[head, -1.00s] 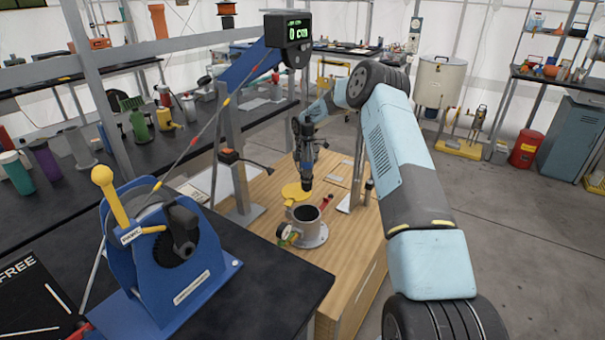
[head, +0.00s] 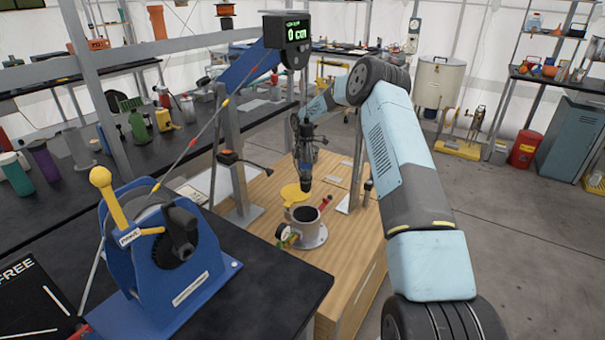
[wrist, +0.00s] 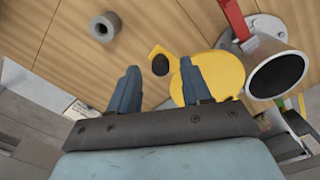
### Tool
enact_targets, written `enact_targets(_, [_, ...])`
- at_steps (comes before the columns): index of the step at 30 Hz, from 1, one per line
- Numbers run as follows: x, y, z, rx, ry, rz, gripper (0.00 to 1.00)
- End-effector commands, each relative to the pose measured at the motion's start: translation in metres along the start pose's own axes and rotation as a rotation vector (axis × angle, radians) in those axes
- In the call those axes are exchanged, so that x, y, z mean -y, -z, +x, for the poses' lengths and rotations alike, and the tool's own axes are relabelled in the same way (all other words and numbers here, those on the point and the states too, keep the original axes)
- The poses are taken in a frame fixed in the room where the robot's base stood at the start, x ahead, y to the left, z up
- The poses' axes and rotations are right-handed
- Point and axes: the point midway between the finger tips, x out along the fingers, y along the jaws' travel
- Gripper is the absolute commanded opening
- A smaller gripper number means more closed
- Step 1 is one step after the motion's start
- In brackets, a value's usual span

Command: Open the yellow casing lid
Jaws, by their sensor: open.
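The flat yellow lid (head: 291,193) shows just behind the grey casing (head: 304,236) on the wooden bench. In the wrist view the lid (wrist: 221,75) is a disc with a tab and a dark round knob (wrist: 160,65). It is beside the casing (wrist: 276,74), whose round mouth is uncovered. I cannot tell whether the lid is joined to the casing. My gripper (head: 307,184) points down above the lid area. In the wrist view my gripper (wrist: 159,72) is open, its fingers on either side of the knob in the picture, the right one overlapping the lid.
A red handle (wrist: 234,18) and a gauge (head: 287,236) are at the casing. A blue winch (head: 165,250) stands on the black bench at front left. A metal post (head: 235,160) rises left of my gripper.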

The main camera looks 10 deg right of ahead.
Motion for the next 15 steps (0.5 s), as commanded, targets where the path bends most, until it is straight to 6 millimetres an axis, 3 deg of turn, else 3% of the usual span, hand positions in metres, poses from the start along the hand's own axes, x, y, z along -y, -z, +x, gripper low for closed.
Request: enact_targets(15, [-0.001, 0.0, -0.097, 0.0, -0.003, 0.0, 0.48])
